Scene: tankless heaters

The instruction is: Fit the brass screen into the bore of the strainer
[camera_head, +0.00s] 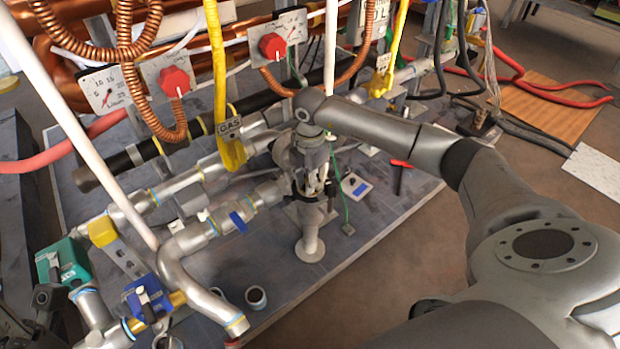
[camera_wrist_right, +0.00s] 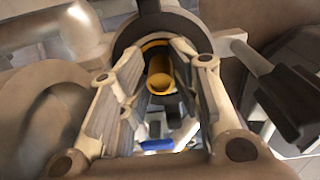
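My right gripper (camera_head: 312,190) points down at the pipe fitting in the middle of the head view. In the right wrist view its two fingers (camera_wrist_right: 160,75) stand apart, and a gap shows between their pads. The brass screen (camera_wrist_right: 161,82) is a small yellow cylinder between the fingers, with no clear contact on either pad. It lines up with the dark round mouth of the strainer (camera_wrist_right: 128,38). A gold ring shows inside that mouth. How deep the screen sits is hidden. In the head view the gripper covers the screen.
Pipes with a blue-handled valve (camera_head: 238,222) run close to the left of the right gripper. Yellow hoses (camera_head: 220,80) and copper coils hang behind. A small round cup-like part (camera_head: 256,297) stands on the grey board (camera_head: 385,215). The board's right front is mostly clear.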

